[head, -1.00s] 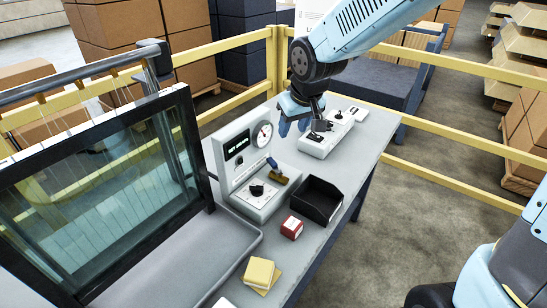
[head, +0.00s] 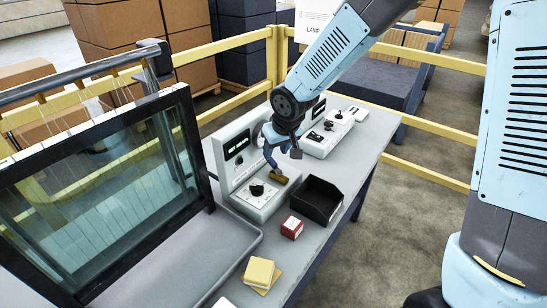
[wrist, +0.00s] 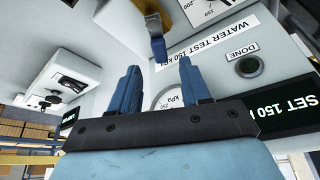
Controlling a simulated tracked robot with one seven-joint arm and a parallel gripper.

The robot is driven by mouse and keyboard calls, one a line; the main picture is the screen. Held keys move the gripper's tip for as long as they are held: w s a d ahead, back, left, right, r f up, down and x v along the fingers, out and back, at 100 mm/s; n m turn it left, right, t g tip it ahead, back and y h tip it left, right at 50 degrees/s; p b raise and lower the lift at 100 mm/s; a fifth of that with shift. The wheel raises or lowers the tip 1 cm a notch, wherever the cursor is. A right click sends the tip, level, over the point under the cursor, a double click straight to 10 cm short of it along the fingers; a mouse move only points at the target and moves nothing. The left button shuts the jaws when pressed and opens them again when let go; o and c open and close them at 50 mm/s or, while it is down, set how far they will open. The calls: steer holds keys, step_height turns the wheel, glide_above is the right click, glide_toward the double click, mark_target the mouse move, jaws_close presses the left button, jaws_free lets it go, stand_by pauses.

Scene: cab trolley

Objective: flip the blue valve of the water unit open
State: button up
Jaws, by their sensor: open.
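The water unit (head: 227,160) is a pale box with a display, a black knob and a brass valve body (head: 279,178) low on its front. In the wrist view its label reads "WATER TEST 150 kPa". The valve's blue lever (wrist: 158,47) shows there just beyond my fingertips, with the brass body behind it. My gripper (wrist: 160,72) is open, its two blue fingers apart on either side of the lever's line, with nothing visible held. In the head view my gripper (head: 280,158) hangs in front of the unit, just above the brass body, and largely hides the lever and gauge.
An open black bin (head: 318,200) and a red box (head: 292,227) stand right of the unit. A second pale unit (head: 322,138) stands behind my gripper. A glass-panelled frame (head: 110,185) rises at left.

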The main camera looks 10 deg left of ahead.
mark_target(272, 161)
steer(key=shift+x, duration=2.3)
steer(key=shift+c, duration=0.5)
jaws_close()
